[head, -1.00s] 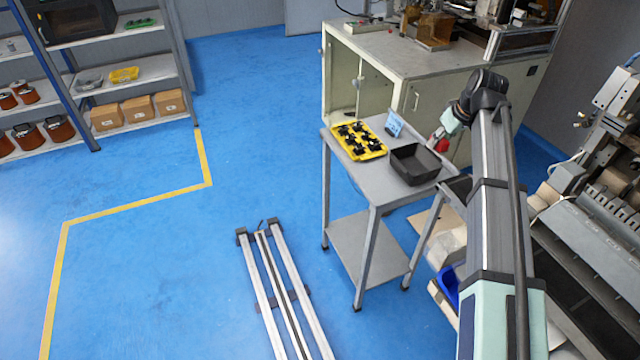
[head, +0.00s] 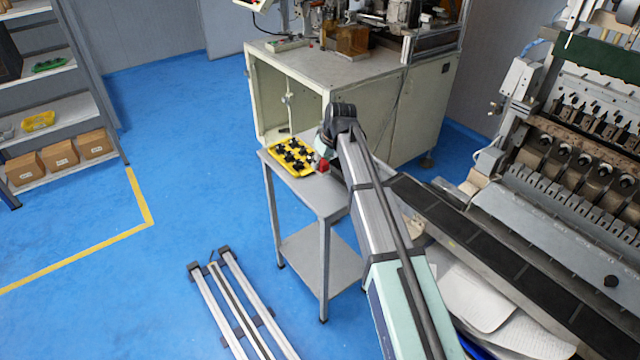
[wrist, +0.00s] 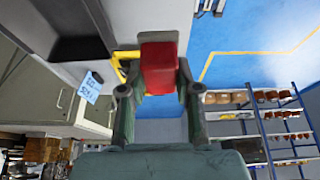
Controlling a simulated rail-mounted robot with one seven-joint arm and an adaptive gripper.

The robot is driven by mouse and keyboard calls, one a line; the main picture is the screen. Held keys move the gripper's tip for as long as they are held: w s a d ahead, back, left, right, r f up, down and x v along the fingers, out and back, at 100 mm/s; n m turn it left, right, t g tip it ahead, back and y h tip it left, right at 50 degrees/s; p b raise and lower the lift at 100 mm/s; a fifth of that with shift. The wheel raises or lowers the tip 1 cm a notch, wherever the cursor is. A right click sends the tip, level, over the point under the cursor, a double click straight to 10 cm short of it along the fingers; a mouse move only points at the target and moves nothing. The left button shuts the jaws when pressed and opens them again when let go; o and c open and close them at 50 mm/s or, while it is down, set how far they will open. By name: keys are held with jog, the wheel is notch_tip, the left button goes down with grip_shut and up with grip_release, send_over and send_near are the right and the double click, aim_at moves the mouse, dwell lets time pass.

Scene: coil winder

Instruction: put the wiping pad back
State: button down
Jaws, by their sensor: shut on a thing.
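The wiping pad appears to be the red block (wrist: 160,62) held between the fingers of my gripper (wrist: 158,88) in the wrist view. The fingers are shut on it. In the head view, the red pad (head: 322,166) shows at my gripper, at the right side of the yellow tray, above the small grey table (head: 318,195). The dark open bin (wrist: 80,48) is at the upper left in the wrist view. In the head view my arm mostly hides it. Whether the pad touches anything is unclear.
The yellow tray (head: 291,157) holds several black parts on the table. A blue card (wrist: 90,88) stands beside the bin. A cream cabinet (head: 345,85) is behind, and a large machine (head: 570,180) is on the right. Floor rails (head: 235,310) lie in front.

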notch_tip(320, 180, down, 11)
jog(key=p, duration=0.2)
jog(key=shift+r+p, duration=0.15)
jog(key=shift+p, duration=0.15)
jog(key=shift+f, duration=0.2)
jog(key=c, duration=0.8)
grip_release()
jog(key=shift+r, duration=0.1)
jog(key=shift+r, duration=0.2)
jog(key=b+v, duration=0.4)
jog(key=v, duration=0.8)
jog(key=shift+f, duration=0.1)
